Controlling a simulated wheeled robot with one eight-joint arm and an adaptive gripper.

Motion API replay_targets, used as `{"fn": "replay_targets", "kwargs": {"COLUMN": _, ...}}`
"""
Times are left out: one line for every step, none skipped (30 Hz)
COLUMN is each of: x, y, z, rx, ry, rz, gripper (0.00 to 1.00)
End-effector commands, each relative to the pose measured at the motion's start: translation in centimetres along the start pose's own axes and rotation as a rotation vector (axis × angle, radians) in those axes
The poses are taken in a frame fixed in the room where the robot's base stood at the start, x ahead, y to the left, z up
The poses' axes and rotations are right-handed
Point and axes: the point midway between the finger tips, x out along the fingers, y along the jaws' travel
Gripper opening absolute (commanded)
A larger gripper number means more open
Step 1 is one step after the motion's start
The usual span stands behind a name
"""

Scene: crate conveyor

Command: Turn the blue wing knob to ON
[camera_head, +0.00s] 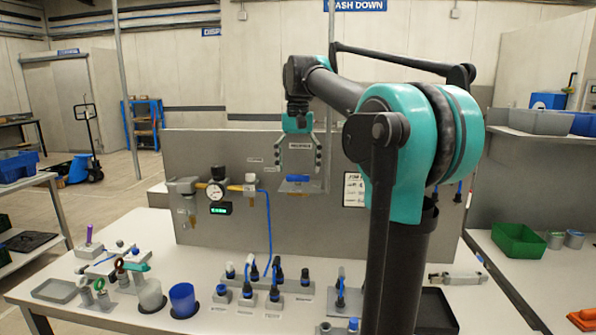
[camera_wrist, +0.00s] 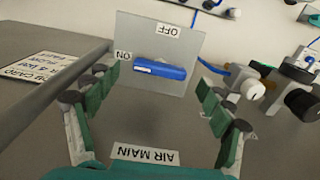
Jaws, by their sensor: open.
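The blue wing knob (camera_head: 297,178) sits on a grey plate (camera_head: 297,188) on the upright panel. In the wrist view the knob (camera_wrist: 165,72) lies nearly level across the plate (camera_wrist: 185,42). Its white mark is at its left end, just below and right of the ON label (camera_wrist: 123,55). The OFF label (camera_wrist: 167,31) is at the opposite edge from the AIR MAIN label (camera_wrist: 145,154). My gripper (camera_head: 299,168) is open, pointing down above the knob. In the wrist view its fingers (camera_wrist: 157,80) stand either side of the knob, apart from it.
A pressure gauge (camera_head: 215,191) with a blue hose is on the panel, left of the knob. A card (camera_head: 354,190) is to the right. Several black and blue connectors stand on the table below, beside a blue cup (camera_head: 183,301).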

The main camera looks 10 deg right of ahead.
Motion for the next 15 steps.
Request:
{"fn": "replay_targets", "kwargs": {"x": -0.9, "y": 0.0, "z": 0.0, "rx": 0.000, "ry": 0.000, "rz": 0.000, "gripper": 0.81}}
{"fn": "replay_targets", "kwargs": {"x": -1.5, "y": 0.0, "z": 0.0, "rx": 0.000, "ry": 0.000, "rz": 0.000, "gripper": 0.81}}
{"fn": "replay_targets", "kwargs": {"x": -2.3, "y": 0.0, "z": 0.0, "rx": 0.000, "ry": 0.000, "rz": 0.000, "gripper": 0.81}}
{"fn": "replay_targets", "kwargs": {"x": -2.9, "y": 0.0, "z": 0.0, "rx": 0.000, "ry": 0.000, "rz": 0.000, "gripper": 0.81}}
{"fn": "replay_targets", "kwargs": {"x": -3.5, "y": 0.0, "z": 0.0, "rx": 0.000, "ry": 0.000, "rz": 0.000, "gripper": 0.81}}
{"fn": "replay_targets", "kwargs": {"x": -4.4, "y": 0.0, "z": 0.0, "rx": 0.000, "ry": 0.000, "rz": 0.000, "gripper": 0.81}}
{"fn": "replay_targets", "kwargs": {"x": -5.0, "y": 0.0, "z": 0.0, "rx": 0.000, "ry": 0.000, "rz": 0.000, "gripper": 0.81}}
{"fn": "replay_targets", "kwargs": {"x": -5.6, "y": 0.0, "z": 0.0, "rx": 0.000, "ry": 0.000, "rz": 0.000, "gripper": 0.81}}
{"fn": "replay_targets", "kwargs": {"x": -6.4, "y": 0.0, "z": 0.0, "rx": 0.000, "ry": 0.000, "rz": 0.000, "gripper": 0.81}}
{"fn": "replay_targets", "kwargs": {"x": -6.9, "y": 0.0, "z": 0.0, "rx": 0.000, "ry": 0.000, "rz": 0.000, "gripper": 0.81}}
{"fn": "replay_targets", "kwargs": {"x": -7.4, "y": 0.0, "z": 0.0, "rx": 0.000, "ry": 0.000, "rz": 0.000, "gripper": 0.81}}
{"fn": "replay_targets", "kwargs": {"x": -8.0, "y": 0.0, "z": 0.0, "rx": 0.000, "ry": 0.000, "rz": 0.000, "gripper": 0.81}}
{"fn": "replay_targets", "kwargs": {"x": -8.5, "y": 0.0, "z": 0.0, "rx": 0.000, "ry": 0.000, "rz": 0.000, "gripper": 0.81}}
{"fn": "replay_targets", "kwargs": {"x": -8.8, "y": 0.0, "z": -0.1, "rx": 0.000, "ry": 0.000, "rz": 0.000, "gripper": 0.81}}
{"fn": "replay_targets", "kwargs": {"x": -9.3, "y": 0.0, "z": 0.0, "rx": 0.000, "ry": 0.000, "rz": 0.000, "gripper": 0.81}}
